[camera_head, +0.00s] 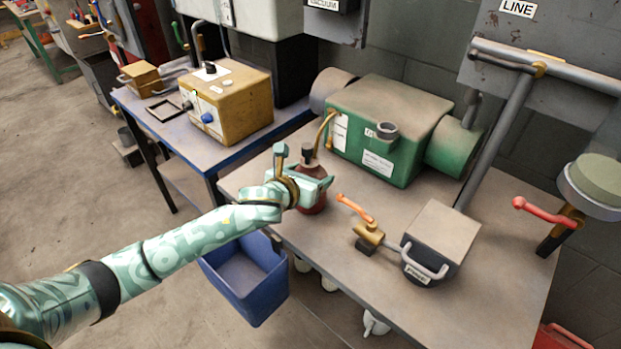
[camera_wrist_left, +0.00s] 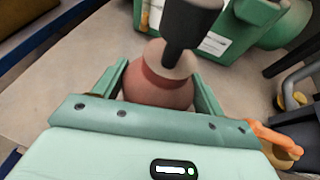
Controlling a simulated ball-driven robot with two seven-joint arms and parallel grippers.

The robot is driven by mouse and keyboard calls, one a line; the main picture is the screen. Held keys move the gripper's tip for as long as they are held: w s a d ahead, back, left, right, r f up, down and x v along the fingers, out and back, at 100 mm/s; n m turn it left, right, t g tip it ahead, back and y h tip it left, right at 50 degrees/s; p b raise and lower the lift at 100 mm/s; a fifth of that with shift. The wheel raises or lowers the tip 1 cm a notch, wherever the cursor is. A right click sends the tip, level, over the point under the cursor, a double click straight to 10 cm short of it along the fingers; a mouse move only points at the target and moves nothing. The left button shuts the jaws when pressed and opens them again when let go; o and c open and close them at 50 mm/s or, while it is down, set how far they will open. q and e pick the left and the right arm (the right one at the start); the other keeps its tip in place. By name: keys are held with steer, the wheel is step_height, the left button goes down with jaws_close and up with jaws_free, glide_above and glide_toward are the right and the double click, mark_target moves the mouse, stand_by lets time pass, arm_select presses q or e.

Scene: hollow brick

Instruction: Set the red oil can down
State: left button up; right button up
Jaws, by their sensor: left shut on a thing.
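The red oil can (camera_head: 311,196) has a rounded red body and a dark spout on top. It stands upright at the left part of the grey workbench (camera_head: 330,240), in front of the green machine. My left gripper (camera_head: 308,180) is shut around its body. In the left wrist view the red oil can (camera_wrist_left: 160,84) sits between the two fingers of the left gripper (camera_wrist_left: 163,88). The can's underside is hidden, so I cannot tell whether it touches the bench. My right gripper is not in view.
A green machine (camera_head: 380,125) stands behind the can. A brass valve with an orange lever (camera_head: 369,234) and a dark box with a handle (camera_head: 437,245) are to the right. A blue bin (camera_head: 245,275) is below the bench's left edge. Bare bench lies in front of the can.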

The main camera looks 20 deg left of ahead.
arm_select(q)
steer(key=shift+r, duration=0.15)
steer(key=o, duration=1.2)
steer(key=shift+s+f, duration=0.1)
steer(key=shift+f, duration=0.1)
